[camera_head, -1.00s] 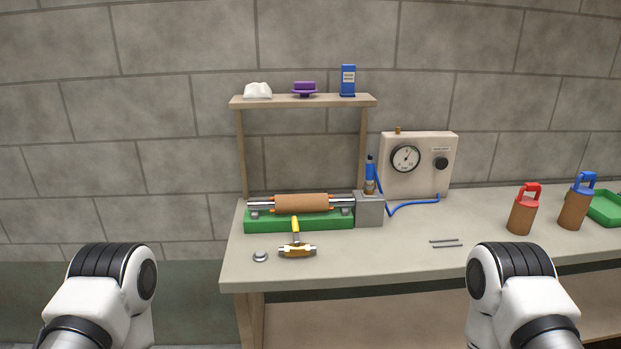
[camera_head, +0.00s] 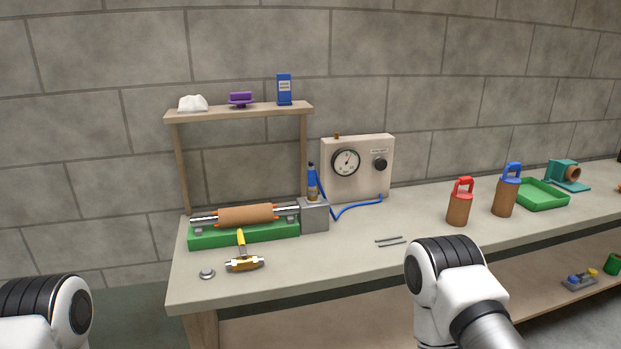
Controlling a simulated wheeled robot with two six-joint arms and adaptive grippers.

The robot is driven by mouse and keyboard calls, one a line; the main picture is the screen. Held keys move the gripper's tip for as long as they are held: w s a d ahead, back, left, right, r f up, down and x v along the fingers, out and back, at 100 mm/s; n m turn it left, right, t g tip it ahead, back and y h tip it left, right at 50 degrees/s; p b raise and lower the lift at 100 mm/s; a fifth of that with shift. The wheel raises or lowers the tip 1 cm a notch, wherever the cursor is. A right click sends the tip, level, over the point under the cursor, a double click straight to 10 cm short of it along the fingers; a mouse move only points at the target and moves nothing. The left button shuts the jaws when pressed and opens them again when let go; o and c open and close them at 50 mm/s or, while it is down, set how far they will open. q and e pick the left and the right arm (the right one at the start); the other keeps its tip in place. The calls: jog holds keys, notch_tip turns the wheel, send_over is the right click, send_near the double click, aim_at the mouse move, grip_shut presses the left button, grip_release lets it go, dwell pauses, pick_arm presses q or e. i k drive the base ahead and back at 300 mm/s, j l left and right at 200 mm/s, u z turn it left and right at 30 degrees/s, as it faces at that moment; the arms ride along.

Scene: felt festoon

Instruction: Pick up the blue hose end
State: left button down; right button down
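The blue hose (camera_head: 357,210) runs in a loose curve on the bench from the gauge box (camera_head: 357,170) toward a grey block (camera_head: 314,216). Its blue end piece (camera_head: 312,184) with a dark tip stands upright at the grey block, apparently in its top. Only white and black links of my two arms show, at the lower left and lower centre right. Neither gripper is in the picture.
A green cradle (camera_head: 206,239) holds a brown roller. A yellow-handled hammer (camera_head: 244,263) and a round knob (camera_head: 207,273) lie in front. A wooden shelf (camera_head: 240,110) stands behind. Red-topped (camera_head: 459,205) and blue-topped (camera_head: 506,194) canisters and a green tray (camera_head: 541,204) stand right.

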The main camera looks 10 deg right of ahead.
aim_at(312, 172)
jog(key=i+l, duration=0.15)
jog(key=l, duration=0.25)
jog(key=i+l+u, duration=0.1)
jog(key=l, duration=0.25)
jog(key=i+l, duration=0.2)
jog(key=l, duration=0.2)
jog(key=i+l, duration=0.1)
jog(key=l, duration=0.3)
jog(key=i+j+u, duration=0.05)
